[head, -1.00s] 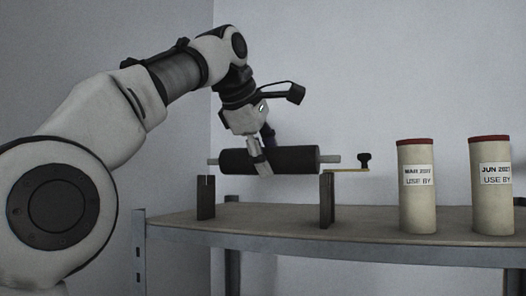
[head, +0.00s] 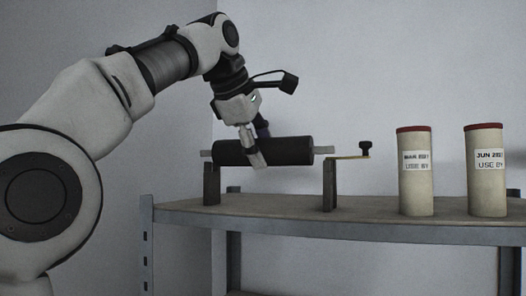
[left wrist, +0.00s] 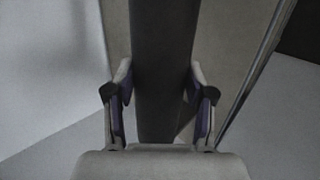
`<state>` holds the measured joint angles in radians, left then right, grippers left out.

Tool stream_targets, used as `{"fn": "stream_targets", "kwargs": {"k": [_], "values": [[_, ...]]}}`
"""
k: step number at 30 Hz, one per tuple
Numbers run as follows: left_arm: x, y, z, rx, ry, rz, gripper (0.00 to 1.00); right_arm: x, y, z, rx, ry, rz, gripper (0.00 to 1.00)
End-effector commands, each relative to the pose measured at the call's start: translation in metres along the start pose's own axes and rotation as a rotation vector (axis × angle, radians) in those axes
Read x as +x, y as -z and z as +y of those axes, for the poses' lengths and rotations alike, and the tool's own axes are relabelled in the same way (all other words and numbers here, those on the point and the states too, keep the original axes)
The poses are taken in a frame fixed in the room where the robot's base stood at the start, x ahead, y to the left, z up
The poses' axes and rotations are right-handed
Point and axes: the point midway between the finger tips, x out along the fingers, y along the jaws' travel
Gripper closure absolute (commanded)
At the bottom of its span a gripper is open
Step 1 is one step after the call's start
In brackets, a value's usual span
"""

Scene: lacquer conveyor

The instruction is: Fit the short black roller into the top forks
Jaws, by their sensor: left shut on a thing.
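The short black roller (head: 290,151) has pale metal shaft ends and lies about level, held in the air just above the forks. My left gripper (head: 253,150) reaches down from above and is shut around its middle. In the left wrist view the roller (left wrist: 160,70) runs between the two fingers (left wrist: 160,108). The forks are two dark uprights on the shelf, a left one (head: 211,184) and a right one (head: 330,186). The shaft ends appear near the fork tops; whether they touch is unclear. My right gripper is not in view.
A brass crank arm (head: 350,157) with a black knob (head: 365,147) sits by the right fork. Two cream canisters with red lids, labelled MAR (head: 416,190) and JUN (head: 486,190), stand to the right. The grey metal shelf edge (head: 350,229) runs along the front.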

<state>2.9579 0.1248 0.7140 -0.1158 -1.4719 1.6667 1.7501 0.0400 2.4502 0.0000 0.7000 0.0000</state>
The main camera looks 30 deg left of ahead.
Motion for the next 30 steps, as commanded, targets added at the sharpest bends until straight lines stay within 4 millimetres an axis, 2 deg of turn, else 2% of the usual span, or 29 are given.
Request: {"fn": "stream_targets", "kwargs": {"k": [15, 30], "values": [[-0.002, 0.000, -0.001, 0.001, -0.004, 0.000, 1.00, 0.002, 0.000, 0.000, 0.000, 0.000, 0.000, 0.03], [0.005, -0.002, 0.006, 0.004, 0.003, 0.002, 1.00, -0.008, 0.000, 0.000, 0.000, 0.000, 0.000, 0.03]]}}
